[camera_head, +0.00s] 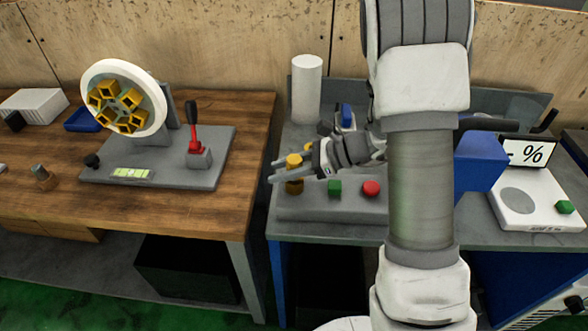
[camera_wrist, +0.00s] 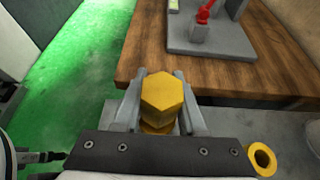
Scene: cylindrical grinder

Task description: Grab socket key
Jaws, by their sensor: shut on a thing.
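A yellow piece with a hexagonal end, which looks like the socket key (camera_wrist: 162,92), sits between the two grey fingers of my gripper (camera_wrist: 158,100) in the wrist view. The fingers are shut on its sides, and its lower part is partly hidden by the gripper body. In the head view the yellow top of the piece (camera_head: 294,160) shows at my gripper (camera_head: 276,170), above the grey machine on the right bench. A darker brownish part shows just below it. I cannot tell whether the piece touches the machine.
A green button (camera_head: 334,188) and a red button (camera_head: 371,188) are close to the gripper. A white cylinder (camera_head: 306,90) stands behind. A gap separates the left wooden table (camera_head: 225,205), with its round holder (camera_head: 122,97) and red lever (camera_head: 194,140). A yellow ring (camera_wrist: 262,158) is beside the gripper.

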